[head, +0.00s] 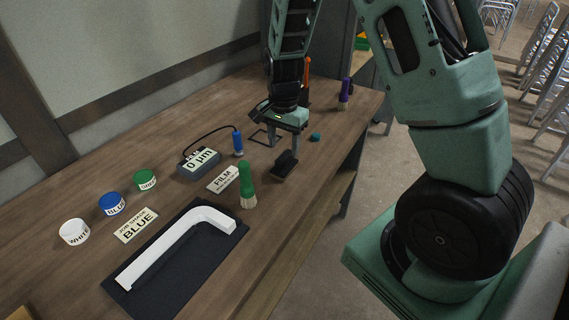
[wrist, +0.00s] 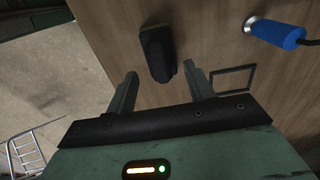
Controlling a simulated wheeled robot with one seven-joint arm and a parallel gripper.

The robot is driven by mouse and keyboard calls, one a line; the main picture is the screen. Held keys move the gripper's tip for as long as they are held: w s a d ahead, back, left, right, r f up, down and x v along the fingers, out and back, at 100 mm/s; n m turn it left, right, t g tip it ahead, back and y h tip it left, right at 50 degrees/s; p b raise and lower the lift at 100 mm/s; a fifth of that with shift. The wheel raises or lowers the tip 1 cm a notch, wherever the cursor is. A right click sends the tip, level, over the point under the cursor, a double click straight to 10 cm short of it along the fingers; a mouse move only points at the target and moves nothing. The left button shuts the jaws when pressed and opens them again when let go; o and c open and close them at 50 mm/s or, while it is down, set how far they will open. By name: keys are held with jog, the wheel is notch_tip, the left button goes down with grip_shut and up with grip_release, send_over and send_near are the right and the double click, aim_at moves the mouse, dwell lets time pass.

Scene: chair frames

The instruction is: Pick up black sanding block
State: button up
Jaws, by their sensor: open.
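The black sanding block (head: 285,164) lies on the wooden workbench near its front edge, just in front of my gripper in the head view. In the wrist view the block (wrist: 157,53) lies ahead of the fingers, roughly in line with the gap between them. My gripper (wrist: 161,84) is open and empty, with its two green fingers apart. In the head view my gripper (head: 283,137) hangs low over the bench behind the block; the gap between its fingertips is hard to make out there.
A green-handled brush (head: 246,184) stands left of the block. A blue probe (head: 238,144) is wired to a gauge (head: 199,162). A small teal item (head: 315,137) and a purple brush (head: 345,92) are to the right. A white bent part lies on a black mat (head: 215,246).

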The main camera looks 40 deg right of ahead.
aim_at(285, 154)
jog(key=shift+d+f+p, duration=0.15)
jog(key=shift+f+p, duration=0.15)
jog(key=shift+f, duration=2.05)
grip_shut()
jog(key=shift+r, duration=0.1)
notch_tip(285, 154, up, 10)
jog(key=shift+f, duration=0.1)
